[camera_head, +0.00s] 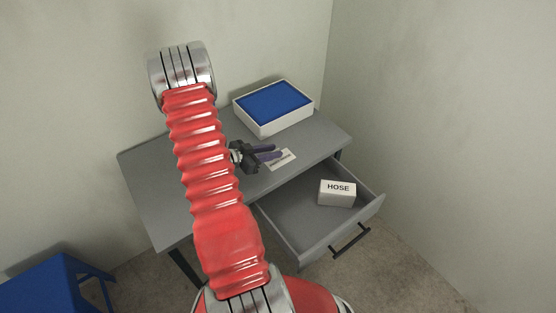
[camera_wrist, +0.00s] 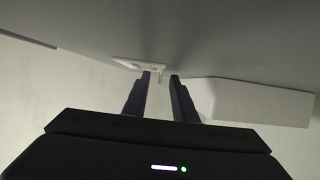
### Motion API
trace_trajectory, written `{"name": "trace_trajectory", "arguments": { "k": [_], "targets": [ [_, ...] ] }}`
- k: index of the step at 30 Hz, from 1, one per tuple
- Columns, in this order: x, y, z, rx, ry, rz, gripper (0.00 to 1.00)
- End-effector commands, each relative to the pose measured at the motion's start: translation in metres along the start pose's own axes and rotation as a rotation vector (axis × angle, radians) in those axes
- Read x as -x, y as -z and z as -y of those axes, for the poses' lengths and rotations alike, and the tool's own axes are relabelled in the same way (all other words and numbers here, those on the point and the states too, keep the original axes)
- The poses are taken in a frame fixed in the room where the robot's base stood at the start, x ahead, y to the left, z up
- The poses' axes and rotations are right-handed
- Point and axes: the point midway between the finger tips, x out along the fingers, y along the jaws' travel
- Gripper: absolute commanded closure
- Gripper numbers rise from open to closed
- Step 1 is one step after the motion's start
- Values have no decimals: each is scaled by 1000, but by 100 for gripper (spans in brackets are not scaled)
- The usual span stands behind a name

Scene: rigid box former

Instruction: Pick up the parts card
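The parts card is a small white card with dark print (camera_head: 284,157). It lies on the grey desk top, in front of the white box. In the wrist view the card (camera_wrist: 128,63) shows just beyond the fingertips, seen at a shallow angle. My gripper (camera_head: 277,152) is at the desk, over the card's near side in the head view, and hides part of it. In the wrist view my gripper (camera_wrist: 160,76) has a gap between its two dark fingers. I cannot tell whether the tips touch the card.
A white box with a blue top (camera_head: 271,107) stands at the desk's back; its side fills the right of the wrist view (camera_wrist: 255,102). The desk drawer (camera_head: 290,225) is open and holds a white box marked HOSE (camera_head: 337,196). A blue stool (camera_head: 50,290) stands at lower left.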

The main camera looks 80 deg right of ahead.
Motion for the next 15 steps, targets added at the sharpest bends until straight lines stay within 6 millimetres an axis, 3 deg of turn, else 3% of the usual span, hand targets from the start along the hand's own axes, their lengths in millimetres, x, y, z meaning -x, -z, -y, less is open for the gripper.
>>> {"name": "trace_trajectory", "arguments": {
  "k": [15],
  "targets": [
    [0,0,0,0,0,0,76]
  ]
}}
